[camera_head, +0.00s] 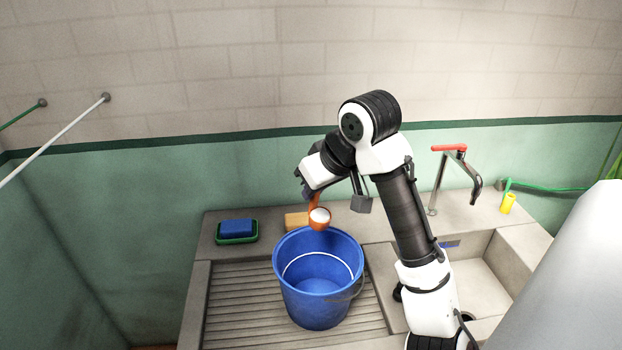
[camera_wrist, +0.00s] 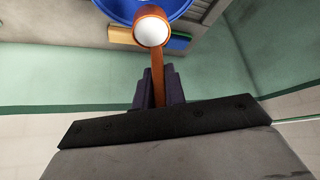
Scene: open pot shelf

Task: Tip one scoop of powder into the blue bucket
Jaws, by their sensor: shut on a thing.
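The blue bucket (camera_head: 318,302) stands upright on the ribbed drainboard, its inside bare as far as I see. An orange scoop (camera_head: 314,226) with white powder (camera_head: 320,215) in its bowl is over the bucket's back rim in the head view. My gripper (camera_head: 306,190) is shut on the scoop's handle. In the wrist view the fingers of my gripper (camera_wrist: 157,88) close around the orange handle (camera_wrist: 158,72), and the bowl is full of white powder (camera_wrist: 150,32). Part of the bucket (camera_wrist: 170,8) shows beyond the bowl.
A blue sponge (camera_head: 236,227) sits in a green dish (camera_head: 237,239) at the left. A tan block (camera_head: 297,220) lies behind the bucket. A tap with a red handle (camera_head: 449,148) stands over the basin (camera_head: 480,288) at the right. A yellow piece (camera_head: 508,204) is near the wall.

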